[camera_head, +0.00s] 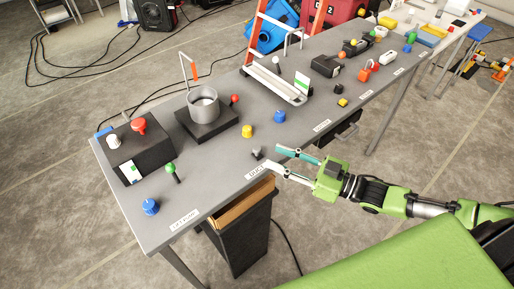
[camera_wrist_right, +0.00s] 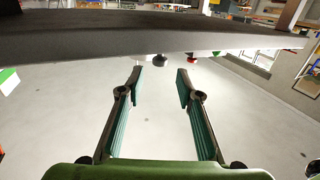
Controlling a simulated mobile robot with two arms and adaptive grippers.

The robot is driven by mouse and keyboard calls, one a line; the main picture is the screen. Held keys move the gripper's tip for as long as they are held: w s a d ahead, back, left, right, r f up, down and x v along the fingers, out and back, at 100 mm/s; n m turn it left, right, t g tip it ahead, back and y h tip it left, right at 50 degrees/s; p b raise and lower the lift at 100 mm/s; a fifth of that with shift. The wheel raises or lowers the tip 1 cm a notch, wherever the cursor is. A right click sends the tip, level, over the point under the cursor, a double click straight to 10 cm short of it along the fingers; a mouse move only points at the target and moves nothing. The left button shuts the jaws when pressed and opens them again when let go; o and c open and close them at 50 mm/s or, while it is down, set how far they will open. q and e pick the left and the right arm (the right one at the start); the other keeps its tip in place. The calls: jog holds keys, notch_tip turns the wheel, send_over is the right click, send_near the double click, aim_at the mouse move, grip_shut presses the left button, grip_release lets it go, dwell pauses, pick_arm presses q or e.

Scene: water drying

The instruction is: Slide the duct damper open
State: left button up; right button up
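I cannot tell for sure which fixture is the duct damper. A short metal cylinder (camera_head: 203,104) stands on a black base plate (camera_head: 208,128) on the grey table, with a red knob (camera_head: 235,98) at its right. A small grey knob (camera_head: 257,153) sits at the table's front edge above a white label (camera_head: 256,171). My right gripper (camera_head: 279,160) is open and empty at that edge, just right of the grey knob. In the right wrist view its two fingers (camera_wrist_right: 160,84) are apart with only floor between them. My left gripper is not in view.
The long grey table (camera_head: 225,165) carries a black box (camera_head: 137,148) with red and white knobs, a yellow knob (camera_head: 247,131), a blue knob (camera_head: 280,116) and a white rail frame (camera_head: 275,84). A dark bin (camera_head: 240,240) stands under the front edge. The table edge (camera_wrist_right: 150,40) crosses the wrist view.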

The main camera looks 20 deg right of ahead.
aim_at(257, 148)
jog(key=x, duration=0.7)
jog(key=shift+w+a+p, duration=0.1)
jog(key=shift+p, duration=0.2)
